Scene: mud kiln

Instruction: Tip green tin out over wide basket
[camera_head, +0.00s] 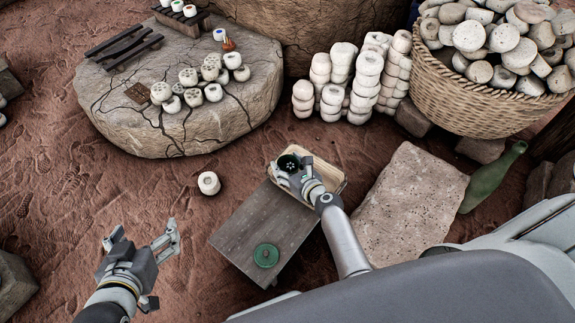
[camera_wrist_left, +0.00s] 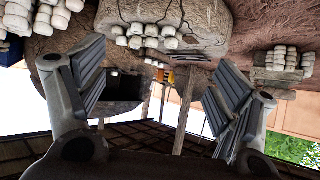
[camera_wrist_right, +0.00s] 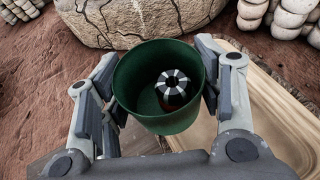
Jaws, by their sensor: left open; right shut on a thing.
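The green tin (camera_wrist_right: 127,82) is in my right gripper (camera_wrist_right: 158,75), whose fingers are shut on its sides. It is open at the top and looks roughly upright. A black-and-white striped round piece (camera_wrist_right: 173,84) lies inside, with a little red beside it. In the head view the tin's dark mouth (camera_head: 288,163) shows near a shallow, pale rectangular basket or tray (camera_head: 333,181), partly hidden by my right arm. It also shows in the right wrist view (camera_wrist_right: 267,118). My left gripper (camera_head: 143,240) is open and empty over the ground at left.
A grey wooden bench (camera_head: 240,232) bears the pale basket and a round green lid (camera_head: 266,255). A big round woven basket (camera_head: 455,98) full of pale stones stands at back right. A lone white piece (camera_head: 208,183) lies on the ground. A stone slab (camera_head: 410,205) lies right.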

